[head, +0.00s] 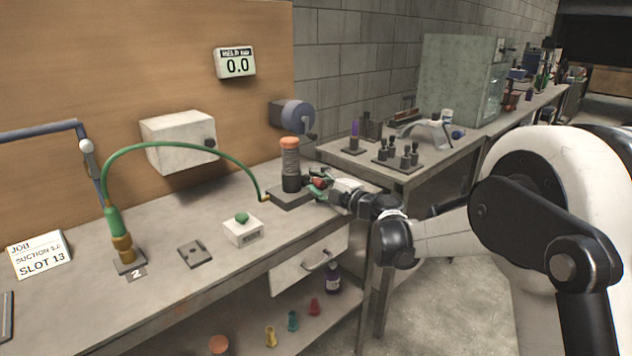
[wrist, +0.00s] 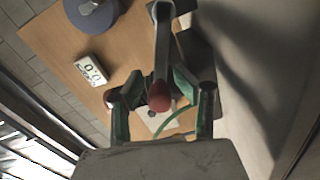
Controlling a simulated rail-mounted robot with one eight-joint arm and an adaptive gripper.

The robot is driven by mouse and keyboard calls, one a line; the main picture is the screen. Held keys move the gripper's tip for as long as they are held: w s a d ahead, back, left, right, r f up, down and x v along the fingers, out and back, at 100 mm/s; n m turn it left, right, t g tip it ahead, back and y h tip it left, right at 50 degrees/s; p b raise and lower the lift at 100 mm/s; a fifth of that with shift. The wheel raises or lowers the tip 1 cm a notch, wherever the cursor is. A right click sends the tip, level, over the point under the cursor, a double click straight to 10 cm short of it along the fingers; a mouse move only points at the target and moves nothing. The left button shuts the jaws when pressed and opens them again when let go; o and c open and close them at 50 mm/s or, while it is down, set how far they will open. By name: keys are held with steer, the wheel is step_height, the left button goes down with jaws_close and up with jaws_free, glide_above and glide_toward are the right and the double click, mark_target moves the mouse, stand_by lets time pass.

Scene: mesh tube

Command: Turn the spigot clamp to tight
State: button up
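The spigot (head: 291,165) is an upright clear ribbed tube with an orange cap and a dark collar on a dark base plate, at the bench's right end in the head view. A red knob (head: 319,183) shows at its right side. My gripper (head: 323,184) reaches in from the right at this knob. In the wrist view a red-ended grey lever (wrist: 162,40) lies between the green fingers of my gripper (wrist: 160,88). Whether the fingers touch the red end is not clear. The clamp's setting cannot be read.
A green hose (head: 185,146) arcs from the spigot base to a brass fitting at slot 2. A display (head: 235,63) reads 0.0. A white box with a green button (head: 243,230) stands on the bench. A blue-grey round device (head: 297,115) is mounted behind the spigot.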

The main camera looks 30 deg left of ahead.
mark_target(324, 184)
steer(key=shift+s, duration=0.1)
steer(key=shift+v, duration=3.95)
steer(key=shift+d+r, duration=0.1)
steer(key=shift+d, duration=0.05)
steer(key=s+d+r+m+h+p, duration=0.1)
steer(key=s+d+r+m+h, duration=0.2)
steer(key=d, duration=0.5)
steer(key=s+d+r+m+h+p, duration=0.1)
steer(key=s+d+r+m+h, duration=0.15)
steer(key=s+d+m, duration=0.4)
steer(key=s+d+r+m+h+p, duration=0.1)
steer(key=d+r+m+h, duration=0.15)
steer(key=d, duration=0.65)
steer(key=s+d+f+m+h+p, duration=0.1)
steer(key=s+d+m+h, duration=0.3)
steer(key=s+d+m, duration=0.4)
steer(key=s+d+f+m+h+p, duration=0.2)
steer(key=s+d+m+h, duration=0.3)
steer(key=s+d+m, duration=0.4)
steer(key=s+d+p, duration=0.1)
steer(key=s+d, duration=0.4)
steer(key=d, duration=0.5)
steer(key=shift+f+t, duration=0.25)
steer(key=shift+t, duration=0.15)
